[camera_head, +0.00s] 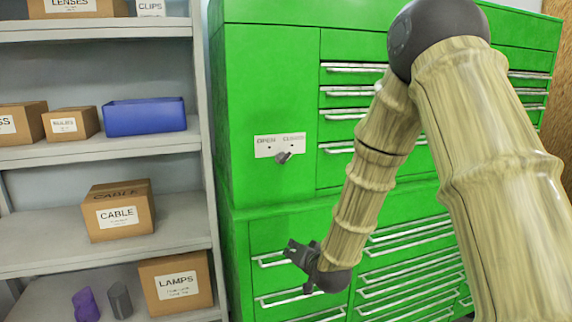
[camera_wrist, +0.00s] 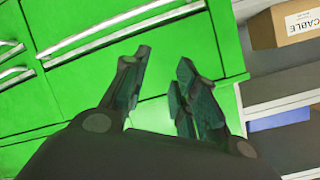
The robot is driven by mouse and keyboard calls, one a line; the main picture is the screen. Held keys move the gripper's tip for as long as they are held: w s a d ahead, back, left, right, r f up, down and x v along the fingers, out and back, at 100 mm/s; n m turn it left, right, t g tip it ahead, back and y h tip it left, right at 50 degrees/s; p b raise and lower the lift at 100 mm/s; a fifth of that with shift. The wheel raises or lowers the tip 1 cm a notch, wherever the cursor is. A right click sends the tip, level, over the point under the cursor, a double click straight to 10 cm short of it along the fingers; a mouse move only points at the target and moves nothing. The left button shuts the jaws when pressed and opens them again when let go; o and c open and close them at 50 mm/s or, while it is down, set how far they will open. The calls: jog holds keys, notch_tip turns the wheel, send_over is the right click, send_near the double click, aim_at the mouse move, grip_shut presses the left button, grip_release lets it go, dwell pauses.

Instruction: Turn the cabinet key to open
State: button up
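The green cabinet (camera_head: 262,80) stands in the middle of the head view. A white label plate (camera_head: 267,146) on its door reads OPEN on the left and CLOSED on the right, with a dot under each word. The small grey key (camera_head: 283,157) sits at the plate's lower edge, nearer the CLOSED side. My gripper (camera_head: 298,268) is below the key, in front of the lower drawers, apart from the key. In the wrist view my gripper (camera_wrist: 160,80) has its fingers apart with nothing between them. The key does not show in the wrist view.
Drawer handles (camera_head: 285,259) stick out of the cabinet's lower front near my gripper. Grey shelves (camera_head: 150,148) at the left hold a blue bin (camera_head: 145,116), a CABLE box (camera_head: 119,211) and a LAMPS box (camera_head: 176,284). The door around the key is clear.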

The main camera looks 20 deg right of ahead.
aim_at(287, 160)
jog(key=w+d+r+m+t, duration=0.1)
jog(key=w+r+t, duration=0.15)
jog(key=r, duration=0.95)
jog(key=w+d+r+m+t, duration=0.1)
jog(key=w+r+t, duration=0.15)
jog(key=r, duration=0.85)
jog(key=w+p, duration=0.1)
jog(key=w, duration=0.2)
jog(key=w+p, duration=0.2)
jog(key=w, duration=0.2)
jog(key=w+p, duration=0.1)
jog(key=w, duration=0.3)
jog(key=shift+a, duration=0.25)
grip_shut()
